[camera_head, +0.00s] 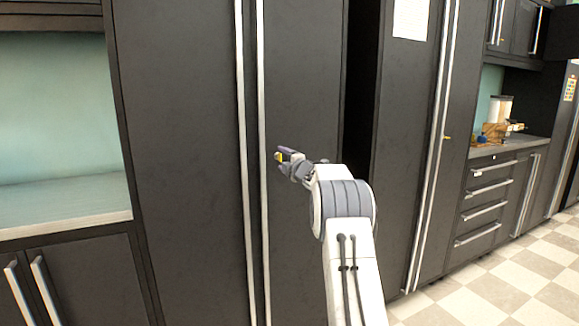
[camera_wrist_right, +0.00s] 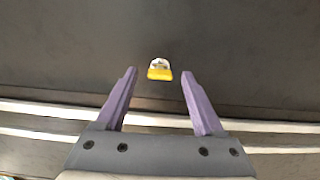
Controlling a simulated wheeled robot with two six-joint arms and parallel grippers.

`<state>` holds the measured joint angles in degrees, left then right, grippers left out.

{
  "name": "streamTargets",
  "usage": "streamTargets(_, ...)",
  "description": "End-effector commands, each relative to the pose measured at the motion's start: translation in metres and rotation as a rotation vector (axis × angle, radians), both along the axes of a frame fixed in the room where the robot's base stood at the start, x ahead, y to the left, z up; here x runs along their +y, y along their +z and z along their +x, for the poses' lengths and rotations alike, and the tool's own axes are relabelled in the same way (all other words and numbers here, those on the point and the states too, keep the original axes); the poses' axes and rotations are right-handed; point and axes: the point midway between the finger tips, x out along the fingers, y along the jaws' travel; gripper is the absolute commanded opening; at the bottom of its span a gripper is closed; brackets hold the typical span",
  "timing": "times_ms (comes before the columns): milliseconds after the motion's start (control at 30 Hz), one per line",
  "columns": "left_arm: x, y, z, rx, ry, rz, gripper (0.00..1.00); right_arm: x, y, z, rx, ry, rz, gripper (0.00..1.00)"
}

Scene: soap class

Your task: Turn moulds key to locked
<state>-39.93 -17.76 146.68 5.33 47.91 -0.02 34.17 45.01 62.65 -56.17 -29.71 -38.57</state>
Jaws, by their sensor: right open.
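A small yellow key (camera_wrist_right: 159,74) with a pale lock face behind it sits on a dark cabinet door (camera_head: 305,90). In the right wrist view it lies just beyond and between my fingertips. In the head view a bit of yellow (camera_head: 278,157) shows at the tip of my right gripper (camera_head: 285,153). The right gripper is open, its purple fingers on either side of the key with gaps to both. The key's turn position and any label are too small to tell. My left gripper is out of view.
Long vertical metal handles (camera_head: 242,120) run close to the left of my right gripper. Another small yellow piece (camera_head: 447,138) is on a cabinet door further right, below a paper sheet (camera_head: 411,18). A counter with drawers (camera_head: 487,190) stands at the right.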

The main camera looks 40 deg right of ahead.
Motion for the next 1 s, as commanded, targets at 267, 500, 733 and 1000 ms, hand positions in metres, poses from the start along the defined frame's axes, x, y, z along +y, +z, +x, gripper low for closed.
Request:
streamTargets(267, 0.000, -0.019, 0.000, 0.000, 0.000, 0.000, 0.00, 0.008, -0.002, -0.045, -0.001, -0.002, 0.001, 0.70)
streamTargets(500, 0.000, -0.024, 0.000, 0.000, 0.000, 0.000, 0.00, 0.014, -0.001, -0.079, 0.000, -0.001, -0.001, 0.70)
streamTargets(733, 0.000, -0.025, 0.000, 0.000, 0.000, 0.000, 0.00, 0.017, -0.001, -0.092, -0.001, 0.001, 0.000, 0.70)
streamTargets(1000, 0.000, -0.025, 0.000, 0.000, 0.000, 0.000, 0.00, 0.017, -0.001, -0.092, 0.000, 0.001, -0.001, 0.70)
